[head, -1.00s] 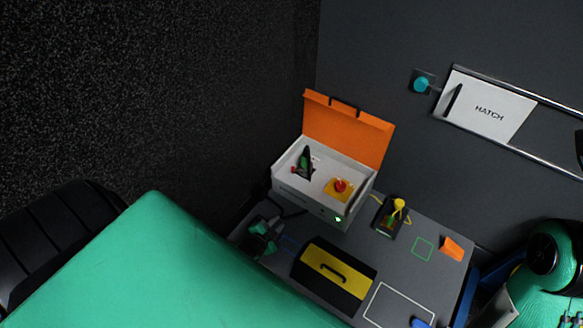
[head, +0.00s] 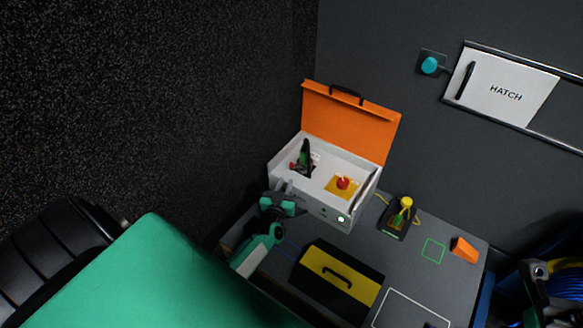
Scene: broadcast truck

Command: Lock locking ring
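An open white case (head: 318,211) with a raised orange lid (head: 349,122) stands on the table. My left gripper (head: 284,187) is at the left part of the case's front face, its fingers close to or touching it. The gripper covers that spot, and I cannot make out a locking ring. Its fingers are too small to show whether they are open or shut. A green light (head: 341,219) glows on the front's right part. My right arm shows at the lower right edge; its gripper cannot be made out clearly.
Inside the case are a red button (head: 343,183) and a dark green lever (head: 305,155). A black and yellow toolbox (head: 338,280), a yellow-topped device (head: 400,215) and an orange wedge (head: 464,250) are on the table. A hatch (head: 507,90) is on the wall.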

